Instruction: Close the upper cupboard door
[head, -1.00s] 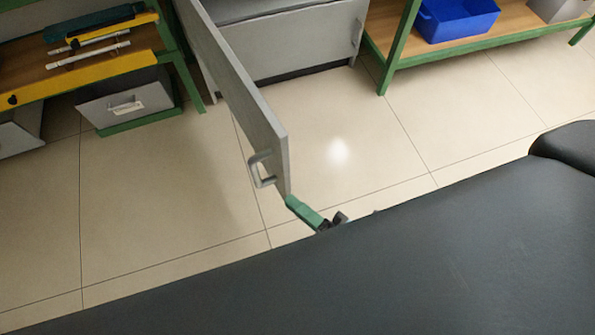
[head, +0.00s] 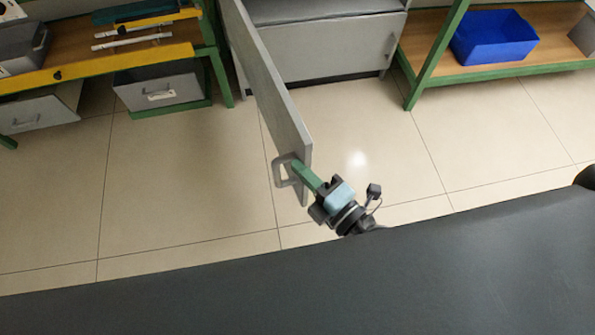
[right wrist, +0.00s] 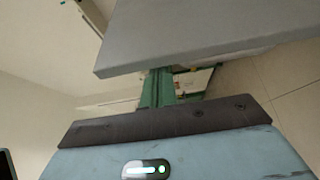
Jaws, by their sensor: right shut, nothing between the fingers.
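The grey upper cupboard door (head: 268,85) stands wide open, swung out from the cupboard (head: 325,48) towards me. Its pale bar handle (head: 284,172) is on the left face near the free edge. My right gripper (head: 297,168) is shut and empty, its green fingers at the door's free edge close to the handle; I cannot tell whether they touch. In the right wrist view the door (right wrist: 200,35) fills the upper part, and the green fingers (right wrist: 158,88) pass under its edge, partly hidden by it. My left gripper is not in view.
A lower grey front with a handle (head: 391,46) is closed on the cupboard. A workbench with a yellow edge (head: 100,67) and drawers (head: 160,88) stands left. A green-framed shelf with a blue bin (head: 494,36) stands right. The tiled floor between is clear.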

